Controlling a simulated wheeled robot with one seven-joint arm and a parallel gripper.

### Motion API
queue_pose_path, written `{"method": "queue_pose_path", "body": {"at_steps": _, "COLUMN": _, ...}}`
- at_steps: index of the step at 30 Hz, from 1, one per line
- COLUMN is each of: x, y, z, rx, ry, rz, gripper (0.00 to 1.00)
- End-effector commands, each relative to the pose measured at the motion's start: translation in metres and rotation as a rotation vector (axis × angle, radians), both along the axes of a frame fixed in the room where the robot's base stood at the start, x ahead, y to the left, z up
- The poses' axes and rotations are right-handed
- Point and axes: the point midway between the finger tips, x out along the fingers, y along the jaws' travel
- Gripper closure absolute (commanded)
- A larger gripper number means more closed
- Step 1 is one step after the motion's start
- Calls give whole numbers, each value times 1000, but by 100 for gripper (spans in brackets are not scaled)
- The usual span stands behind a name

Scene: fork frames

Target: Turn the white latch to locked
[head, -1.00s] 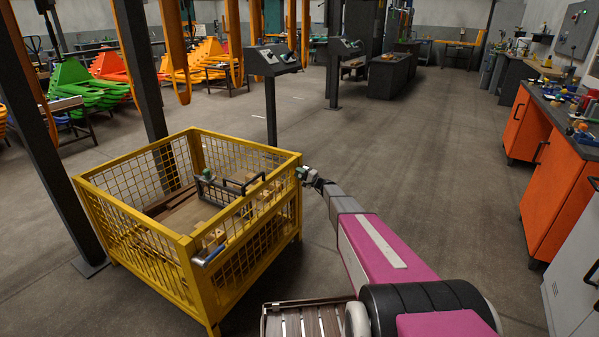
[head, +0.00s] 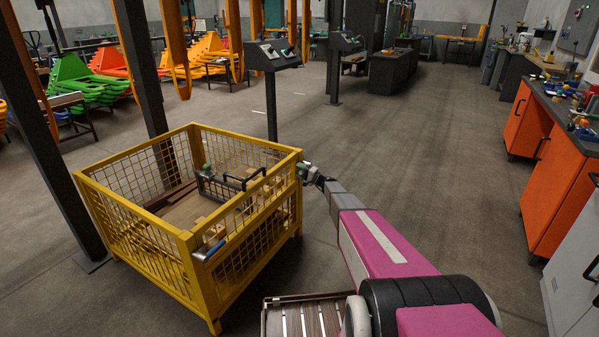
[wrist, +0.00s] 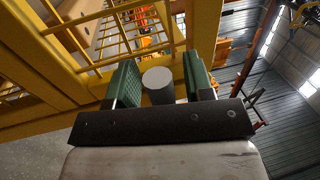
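The yellow mesh crate (head: 190,236) stands on the floor at the left in the head view. My gripper (head: 303,170) is at its right corner, just outside the top rail. In the wrist view, my gripper (wrist: 160,85) has its two green-padded fingers apart. A short whitish cylinder (wrist: 158,82), which looks like the white latch's knob, stands between them. A narrow gap shows on its right side; contact on the left cannot be told. The crate's yellow rail (wrist: 75,122) is close by. The latch's mount and its locked or unlocked position are hidden.
A basket with a black handle (head: 228,185) and wooden blocks are inside the crate. A silver-blue bar (head: 209,251) is on its near side. A dark post (head: 140,70) stands behind it. Orange cabinets (head: 560,185) are at the right, with open floor between.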

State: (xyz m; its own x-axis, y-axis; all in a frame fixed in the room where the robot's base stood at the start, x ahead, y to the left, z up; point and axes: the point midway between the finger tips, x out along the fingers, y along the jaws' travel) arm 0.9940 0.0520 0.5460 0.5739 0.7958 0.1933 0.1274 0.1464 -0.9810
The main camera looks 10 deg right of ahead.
Motion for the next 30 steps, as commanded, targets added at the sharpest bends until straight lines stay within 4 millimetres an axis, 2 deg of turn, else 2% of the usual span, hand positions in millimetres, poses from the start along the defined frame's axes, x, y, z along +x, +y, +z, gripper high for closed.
{"method": "queue_pose_path", "body": {"at_steps": 6, "x": 0, "y": 0, "z": 0, "rx": 2, "ry": 0, "rz": -1, "gripper": 53}}
{"method": "queue_pose_path", "body": {"at_steps": 10, "x": -6, "y": -8, "z": -1, "rx": 2, "ry": 1, "rz": -2, "gripper": 53}}
{"method": "queue_pose_path", "body": {"at_steps": 24, "x": -52, "y": -72, "z": -17, "rx": 1, "ry": 1, "rz": -2, "gripper": 53}}
{"method": "queue_pose_path", "body": {"at_steps": 30, "x": -61, "y": -85, "z": -20, "rx": 0, "ry": 0, "rz": -1, "gripper": 53}}
